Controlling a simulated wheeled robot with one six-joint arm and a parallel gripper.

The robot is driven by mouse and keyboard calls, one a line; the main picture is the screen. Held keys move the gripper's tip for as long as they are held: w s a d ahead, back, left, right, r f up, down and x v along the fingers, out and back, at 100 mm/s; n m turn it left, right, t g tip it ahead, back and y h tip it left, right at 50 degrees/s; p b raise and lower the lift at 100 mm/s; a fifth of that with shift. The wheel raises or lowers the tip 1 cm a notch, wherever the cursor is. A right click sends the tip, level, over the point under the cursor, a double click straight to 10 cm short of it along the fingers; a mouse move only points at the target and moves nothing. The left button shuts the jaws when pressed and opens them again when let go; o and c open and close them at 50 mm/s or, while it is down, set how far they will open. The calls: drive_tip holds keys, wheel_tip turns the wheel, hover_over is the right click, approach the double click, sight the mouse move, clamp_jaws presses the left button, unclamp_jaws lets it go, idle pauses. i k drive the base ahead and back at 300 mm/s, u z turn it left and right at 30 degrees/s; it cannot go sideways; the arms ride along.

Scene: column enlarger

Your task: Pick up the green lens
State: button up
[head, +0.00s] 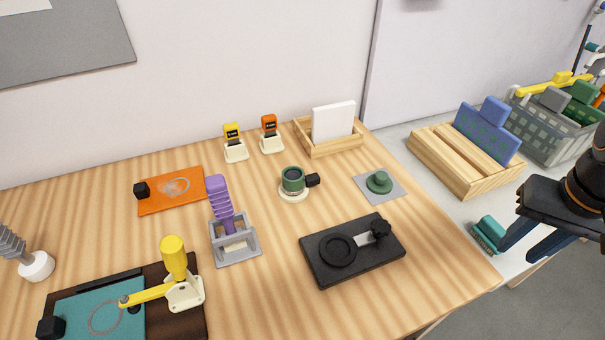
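A green, cup-shaped lens (292,180) with a dark round opening on top stands upright on a round white base (293,195), near the middle of the wooden table. A black knob (313,180) sticks out from its right side. My gripper (516,247) is at the right edge, beyond the table's right side and well away from the lens. Its dark blue fingers are apart, with no object seen between them. A teal ridged piece (487,233) shows at the left finger's tip; I cannot tell if it is a pad.
A green knobbed disc (379,181) on a grey plate and a black plate (330,272) lie right of and in front of the lens. A purple-handled tool (222,200) stands left. Yellow and orange timers (269,130) and a wooden tray (332,146) are behind.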

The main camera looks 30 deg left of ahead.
sight(293, 176)
drive_tip(key=k, duration=1.25)
drive_tip(key=u, duration=0.55)
drive_tip(key=i, duration=0.55)
drive_tip(key=u, duration=0.55)
drive_tip(key=i, duration=0.3)
drive_tip(key=z, duration=1.15)
drive_tip(key=k, duration=0.25)
drive_tip(key=u, duration=1.15)
drive_tip(key=i, duration=0.5)
drive_tip(key=z, duration=0.05)
